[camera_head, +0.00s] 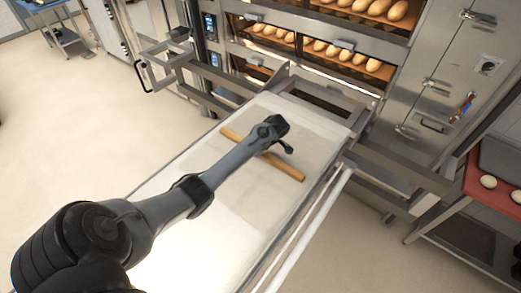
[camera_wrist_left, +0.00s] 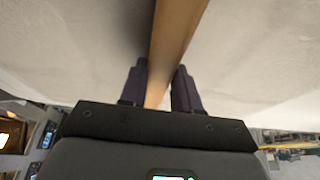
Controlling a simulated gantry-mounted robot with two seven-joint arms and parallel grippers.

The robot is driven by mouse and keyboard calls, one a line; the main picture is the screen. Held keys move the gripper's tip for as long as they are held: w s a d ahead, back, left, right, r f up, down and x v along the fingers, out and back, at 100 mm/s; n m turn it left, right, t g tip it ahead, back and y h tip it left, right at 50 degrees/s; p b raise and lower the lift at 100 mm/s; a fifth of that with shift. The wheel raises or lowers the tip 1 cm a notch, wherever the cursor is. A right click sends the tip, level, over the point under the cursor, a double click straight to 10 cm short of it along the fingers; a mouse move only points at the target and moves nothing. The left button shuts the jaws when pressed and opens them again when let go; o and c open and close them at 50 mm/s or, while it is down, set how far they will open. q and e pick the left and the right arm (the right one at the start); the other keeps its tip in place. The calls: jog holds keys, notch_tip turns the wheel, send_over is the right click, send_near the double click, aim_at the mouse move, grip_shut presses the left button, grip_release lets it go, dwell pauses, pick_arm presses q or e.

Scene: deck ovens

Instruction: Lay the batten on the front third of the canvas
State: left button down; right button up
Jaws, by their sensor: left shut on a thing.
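The batten (camera_head: 288,168) is a tan wooden strip lying crosswise over the pale canvas (camera_head: 215,190), around the middle of its length. My left gripper (camera_head: 282,146) is over the batten and hides part of it in the head view. In the left wrist view the batten (camera_wrist_left: 176,38) runs between the two dark fingers of the gripper (camera_wrist_left: 160,72), which is shut on it. The batten is on or just above the canvas; I cannot tell which. My right gripper is not in view.
The canvas lies on a long metal-framed loader (camera_head: 318,207) in front of the deck oven (camera_head: 300,60), where several loaves show. A red tray (camera_head: 478,180) with pale dough pieces stands at the right. The near part of the canvas is bare apart from my arm above it.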

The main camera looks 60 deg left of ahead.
pick_arm(q)
jog(key=shift+f, duration=0.15)
jog(key=c, duration=0.8)
grip_release()
jog(key=b+v, duration=0.1)
jog(key=v, duration=1.1)
